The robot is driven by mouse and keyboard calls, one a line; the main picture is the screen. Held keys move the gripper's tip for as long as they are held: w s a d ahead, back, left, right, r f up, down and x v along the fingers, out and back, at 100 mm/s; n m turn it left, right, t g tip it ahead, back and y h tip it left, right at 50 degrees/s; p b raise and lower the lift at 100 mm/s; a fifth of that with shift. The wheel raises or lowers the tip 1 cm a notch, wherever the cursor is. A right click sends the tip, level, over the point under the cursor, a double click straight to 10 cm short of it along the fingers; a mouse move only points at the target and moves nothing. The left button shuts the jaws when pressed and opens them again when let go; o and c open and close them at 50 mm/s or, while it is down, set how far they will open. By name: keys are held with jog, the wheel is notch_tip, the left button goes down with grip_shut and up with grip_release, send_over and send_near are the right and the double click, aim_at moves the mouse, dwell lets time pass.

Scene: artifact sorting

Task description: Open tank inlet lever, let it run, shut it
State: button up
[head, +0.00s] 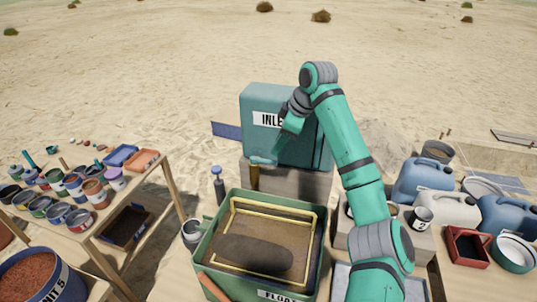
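The teal inlet tank (262,100) stands on a grey block behind the green trough; its label reads "INLE" before my arm covers the rest. A brass-coloured pipe (254,178) stands at its front lower left, with a pale blue lever (261,161) lying roughly sideways on top. My gripper (279,155) points down at the right end of the lever, close to it or touching; I cannot tell which. Its fingers are small and partly hidden, so their opening does not show. The green trough (322,232), labelled "FLOAT", holds brown contents and a yellow frame. No running water is discernible.
A wooden table (130,205) at left carries several paint pots and trays. A blue-topped post (218,185) and a small bucket (192,231) stand left of the trough. Several jugs (424,182) and a red box (467,247) crowd the right. Open sand lies behind.

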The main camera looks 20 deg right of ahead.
aim_at(272, 161)
jog(key=x, duration=0.8)
jog(key=shift+f, duration=0.2)
grip_shut()
jog(key=shift+d, duration=0.15)
